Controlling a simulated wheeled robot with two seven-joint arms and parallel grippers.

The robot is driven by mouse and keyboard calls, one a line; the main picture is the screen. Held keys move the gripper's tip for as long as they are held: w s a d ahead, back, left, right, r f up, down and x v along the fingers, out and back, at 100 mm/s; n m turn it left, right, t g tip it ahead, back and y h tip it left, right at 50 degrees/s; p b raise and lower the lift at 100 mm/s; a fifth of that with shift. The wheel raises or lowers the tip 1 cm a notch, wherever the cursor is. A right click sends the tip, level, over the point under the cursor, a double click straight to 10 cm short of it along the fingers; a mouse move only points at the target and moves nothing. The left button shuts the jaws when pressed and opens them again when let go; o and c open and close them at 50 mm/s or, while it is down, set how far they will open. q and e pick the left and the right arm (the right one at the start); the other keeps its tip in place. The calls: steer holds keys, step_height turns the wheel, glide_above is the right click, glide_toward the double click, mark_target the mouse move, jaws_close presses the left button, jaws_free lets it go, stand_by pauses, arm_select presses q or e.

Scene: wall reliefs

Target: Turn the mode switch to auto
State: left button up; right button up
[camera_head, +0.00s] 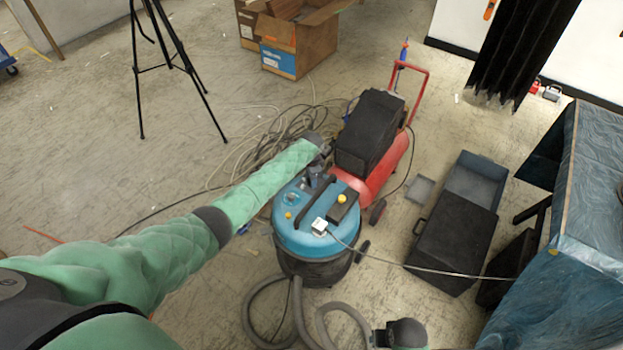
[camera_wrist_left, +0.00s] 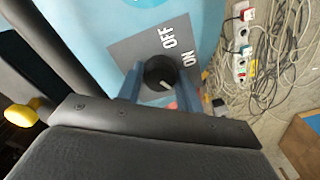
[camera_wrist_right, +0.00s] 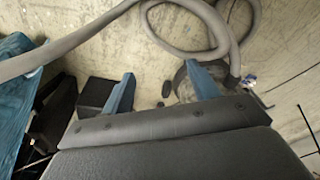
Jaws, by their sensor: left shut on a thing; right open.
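The mode switch is a round black knob (camera_wrist_left: 160,72) with a short white pointer mark, on a grey label plate (camera_wrist_left: 128,50) on the blue vacuum top. "OFF" and "ON" are printed beside it; no "auto" word is readable. The pointer mark sits on the knob's lower right side in the left wrist view, not toward "OFF". My left gripper (camera_wrist_left: 160,85) has its blue fingers on both sides of the knob, shut on it. In the head view the left gripper (camera_head: 316,180) is over the vacuum (camera_head: 300,236). My right gripper (camera_wrist_right: 160,88) is open and empty.
A grey hose (camera_head: 262,315) curls in front of the vacuum. A red compressor (camera_head: 385,175) with a black box (camera_head: 369,132) stands close behind. Cables (camera_head: 262,140) and a power strip (camera_wrist_left: 241,45) lie on the floor. A black case (camera_head: 452,242) and a blue-covered table (camera_head: 585,220) are at right.

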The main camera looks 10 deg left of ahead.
arm_select(q)
steer(key=o, duration=1)
arm_select(e)
steer(key=shift+s+f, duration=0.1)
arm_select(q)
steer(key=shift+r, duration=0.45)
step_height(320, 180, up, 6)
steer(key=shift+f+b, duration=0.1)
steer(key=shift+b, duration=0.45)
steer(key=shift+r, duration=0.55)
arm_select(e)
steer(key=r, duration=0.4)
steer(key=shift+s+a+r, duration=0.1)
steer(key=shift+s+r, duration=0.2)
steer(key=shift+w+f, duration=0.15)
steer(key=shift+w, duration=0.1)
